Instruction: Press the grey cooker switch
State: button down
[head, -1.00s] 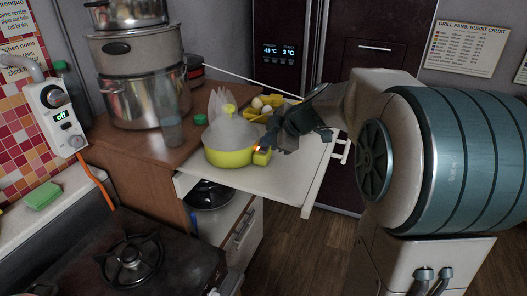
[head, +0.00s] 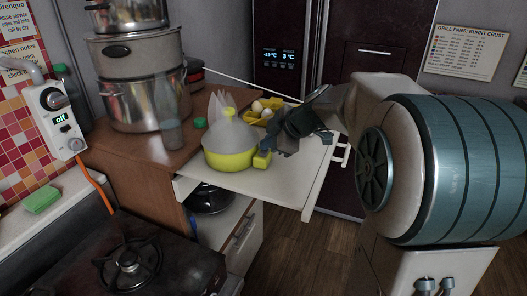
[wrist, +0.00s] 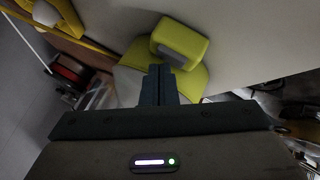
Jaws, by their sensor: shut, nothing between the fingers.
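A pale wall box (head: 60,120) with a black dial, a small display reading "off" and an orange cable is at the left edge of the head view. My gripper (head: 272,147) is far to the right of the box, over the pulled-out white board. Its dark fingers are shut and empty in the wrist view (wrist: 158,84), close to a yellow-green pot (head: 229,158) and its blocky handle (wrist: 180,42). I cannot tell whether they touch it.
Stacked metal pots (head: 138,75) and a clear bottle (head: 171,118) stand on the wooden counter between box and gripper. A yellow tray of eggs (head: 262,110) lies behind the pot. A gas hob (head: 128,262) and green sponge (head: 41,200) are at lower left.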

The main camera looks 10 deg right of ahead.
jog(key=shift+r, duration=0.35)
notch_tip(320, 180, up, 6)
jog(key=shift+p, duration=1.15)
jog(key=s+f+m+g+h, duration=0.1)
jog(key=s+f+m, duration=0.3)
jog(key=s, duration=0.5)
jog(key=s+f+m+g+h, duration=0.2)
jog(key=s+f+m, duration=0.2)
jog(key=s+m, duration=0.2)
jog(key=s+a+f+m+g+h, duration=0.1)
jog(key=s+f+m, duration=0.4)
jog(key=s, duration=0.6)
jog(key=shift+s+m+h, duration=0.3)
jog(key=shift+h, duration=0.3)
